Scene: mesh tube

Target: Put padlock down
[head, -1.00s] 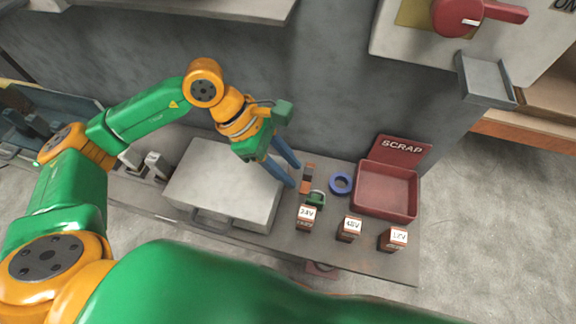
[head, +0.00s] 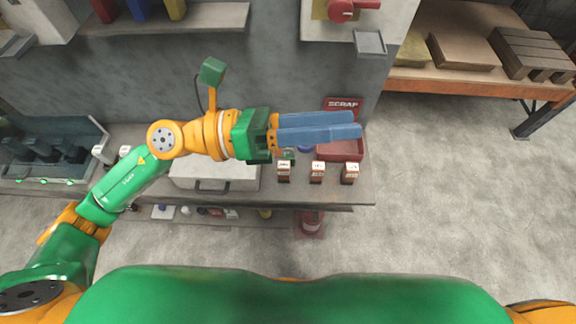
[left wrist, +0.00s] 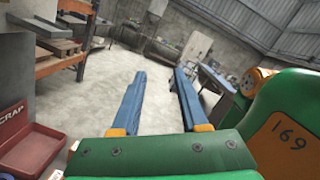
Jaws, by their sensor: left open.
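The green padlock (head: 288,154) sits on the bench beside the small boxes, partly hidden under my left gripper in the head view. My left gripper (head: 357,125) is raised above the bench, its blue fingers pointing right across the scrap bin. In the left wrist view the fingers (left wrist: 159,74) stand apart with nothing between them, facing the open room. My right gripper is not in view.
A red scrap bin (head: 342,148) stands at the bench's right end. Three small labelled boxes (head: 317,171) line the front edge. A grey box (head: 215,178) sits left of them. A blue ring (head: 305,149) is partly covered. Open floor lies to the right.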

